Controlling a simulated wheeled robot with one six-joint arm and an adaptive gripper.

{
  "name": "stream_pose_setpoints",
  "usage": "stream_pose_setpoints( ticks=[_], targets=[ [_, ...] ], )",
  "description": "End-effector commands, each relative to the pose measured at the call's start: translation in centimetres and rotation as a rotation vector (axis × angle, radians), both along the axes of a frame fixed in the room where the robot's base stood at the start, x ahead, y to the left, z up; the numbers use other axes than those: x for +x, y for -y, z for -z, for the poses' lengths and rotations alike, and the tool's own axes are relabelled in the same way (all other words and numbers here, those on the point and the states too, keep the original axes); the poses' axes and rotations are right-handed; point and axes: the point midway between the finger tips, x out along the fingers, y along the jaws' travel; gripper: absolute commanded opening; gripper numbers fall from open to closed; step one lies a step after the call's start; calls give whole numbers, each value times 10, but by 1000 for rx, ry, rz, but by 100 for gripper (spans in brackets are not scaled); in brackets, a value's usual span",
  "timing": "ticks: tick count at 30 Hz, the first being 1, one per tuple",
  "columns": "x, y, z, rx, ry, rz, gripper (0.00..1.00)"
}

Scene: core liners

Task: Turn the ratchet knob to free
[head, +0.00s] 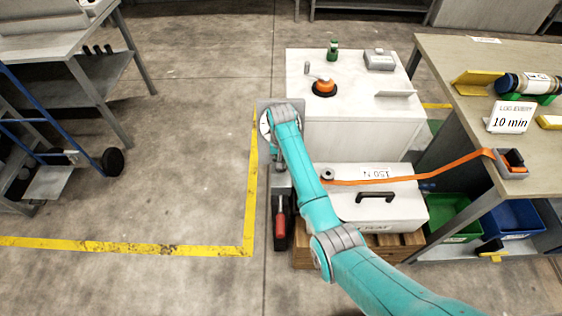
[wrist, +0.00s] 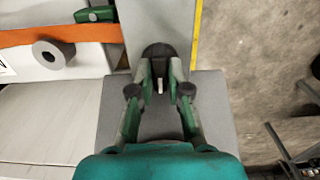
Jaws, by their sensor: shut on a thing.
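In the wrist view my gripper (wrist: 160,75) has its two green-and-grey fingers closed in on a dark, rounded knob (wrist: 157,50), which I take to be the ratchet knob. A small pale tab shows between the fingers. The knob sits over a grey upright plate (wrist: 150,14). Which setting the knob points to cannot be read. In the head view my teal arm hides the knob and the fingertips. Part of the grey fixture (head: 276,180) shows below the wrist.
A white case (head: 385,215) stands right of the fixture. A red-handled tool (head: 280,228) is below it.

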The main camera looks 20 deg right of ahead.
Motion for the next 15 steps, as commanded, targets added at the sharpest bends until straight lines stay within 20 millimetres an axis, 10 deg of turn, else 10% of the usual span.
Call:
stream_pose_setpoints(
  ticks=[4, 7, 15],
  targets=[
    [0, 0, 0, 0, 1, 1, 0],
    [0, 0, 0, 0, 1, 1, 39],
    [0, 0, 0, 0, 0, 0, 42]
  ],
)
